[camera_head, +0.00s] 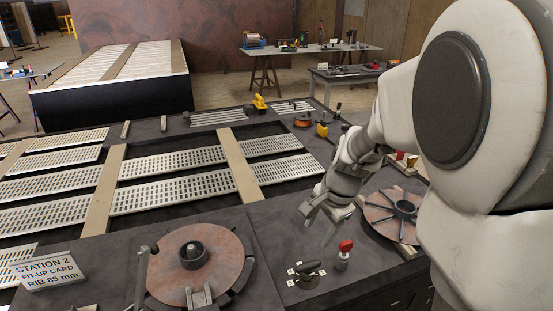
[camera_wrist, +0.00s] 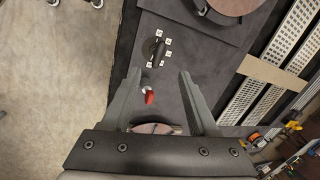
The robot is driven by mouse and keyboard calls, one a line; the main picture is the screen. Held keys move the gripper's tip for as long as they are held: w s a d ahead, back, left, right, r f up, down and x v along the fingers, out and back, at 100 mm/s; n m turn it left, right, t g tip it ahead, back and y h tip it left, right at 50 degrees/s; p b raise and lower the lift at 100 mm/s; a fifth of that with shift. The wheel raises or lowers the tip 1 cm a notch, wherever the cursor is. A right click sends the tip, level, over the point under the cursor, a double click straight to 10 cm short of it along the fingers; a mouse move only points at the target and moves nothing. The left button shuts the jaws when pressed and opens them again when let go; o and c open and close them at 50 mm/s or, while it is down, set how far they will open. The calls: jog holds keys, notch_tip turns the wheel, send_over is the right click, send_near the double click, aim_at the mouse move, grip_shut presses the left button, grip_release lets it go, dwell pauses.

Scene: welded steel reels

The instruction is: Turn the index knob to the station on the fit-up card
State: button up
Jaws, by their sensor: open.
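The index knob (camera_head: 307,270) is a dark bar-shaped handle on the dark bench top, ringed by small white tags. It also shows in the wrist view (camera_wrist: 157,52), beyond my fingertips; the marks on the tags are too small to read. The fit-up card (camera_head: 47,271) stands at the lower left and reads "STATION 2, FIT-UP CARD, RIB 85 mm". My gripper (camera_head: 322,212) is open and empty above the bench, above and behind the knob in the head view. In the wrist view, its two fingers (camera_wrist: 158,76) are spread apart, with nothing between the tips.
A red-topped post (camera_head: 345,247) stands just right of the knob. A copper-coloured reel disc (camera_head: 170,275) with a hub lies to its left. A spoked reel (camera_head: 380,213) lies beyond at right. Slotted plates (camera_head: 170,163) and wooden strips cover the bench's far left.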

jog(key=w+d+f+m, duration=0.1)
jog(key=w+f+m, duration=0.1)
jog(key=w+f, duration=0.1)
jog(key=h, duration=0.1)
send_near(309, 265)
jog(key=shift+m, duration=0.4)
jog(key=b+x, duration=0.1)
jog(key=x, duration=0.8)
jog(key=shift+w+a, duration=0.1)
grip_shut()
